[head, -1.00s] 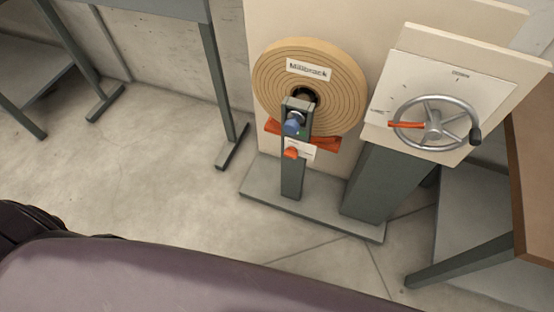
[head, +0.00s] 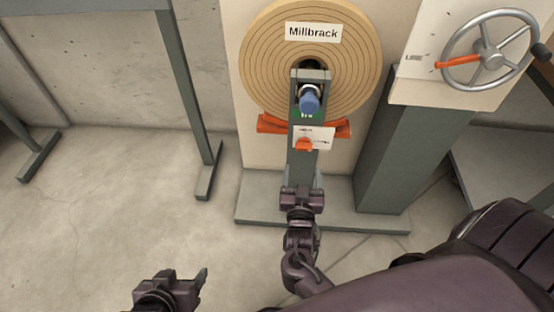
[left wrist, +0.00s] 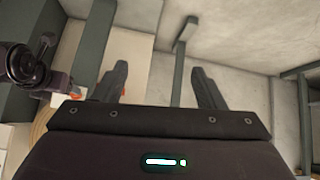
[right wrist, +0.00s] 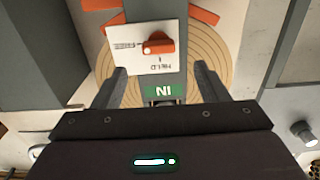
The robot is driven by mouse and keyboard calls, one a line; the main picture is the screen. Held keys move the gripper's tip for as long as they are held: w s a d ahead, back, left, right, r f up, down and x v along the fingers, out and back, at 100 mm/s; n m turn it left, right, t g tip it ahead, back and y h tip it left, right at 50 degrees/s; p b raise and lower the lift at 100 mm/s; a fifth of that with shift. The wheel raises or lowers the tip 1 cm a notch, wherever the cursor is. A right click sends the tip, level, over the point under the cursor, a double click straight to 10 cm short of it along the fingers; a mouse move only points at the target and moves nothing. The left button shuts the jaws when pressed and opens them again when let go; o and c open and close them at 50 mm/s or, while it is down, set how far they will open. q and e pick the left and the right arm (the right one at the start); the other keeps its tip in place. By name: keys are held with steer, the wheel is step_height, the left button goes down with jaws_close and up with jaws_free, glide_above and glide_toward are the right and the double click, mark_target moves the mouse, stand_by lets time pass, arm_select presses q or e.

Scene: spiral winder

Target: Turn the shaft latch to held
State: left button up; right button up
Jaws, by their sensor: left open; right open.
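The shaft latch is an orange knob (head: 303,145) on a white label plate (head: 322,136) on the grey post, below the blue shaft end (head: 309,101). In the right wrist view, upside down, the knob (right wrist: 158,43) has its narrow end toward the blurred left-hand word, not toward HELD. My right gripper (head: 303,182) is open below the plate; in the right wrist view its fingers stand on either side of the post, apart from the knob. My left gripper (head: 186,274) is open and empty over the floor at lower left.
A large tan roll (head: 262,60) marked Millbrack sits behind the post, above an orange cradle (head: 272,124). A green IN tag (right wrist: 163,91) is on the post. A handwheel (head: 490,57) stands at right on a thick grey pedestal (head: 410,150).

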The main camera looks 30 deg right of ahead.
mark_target(304, 150)
steer(key=b+x, duration=0.1)
steer(key=x, duration=0.6)
steer(key=shift+w+d, duration=0.1)
steer(key=shift+d, duration=0.05)
arm_select(q)
steer(key=w+d+r+t+h, duration=0.2)
steer(key=w+r+t, duration=0.4)
steer(key=r, duration=0.4)
steer(key=shift+w+r, duration=0.35)
steer(key=shift+w, duration=0.45)
arm_select(e)
steer(key=shift+w+d, duration=0.1)
steer(key=shift+w, duration=0.05)
steer(key=shift+c, duration=0.2)
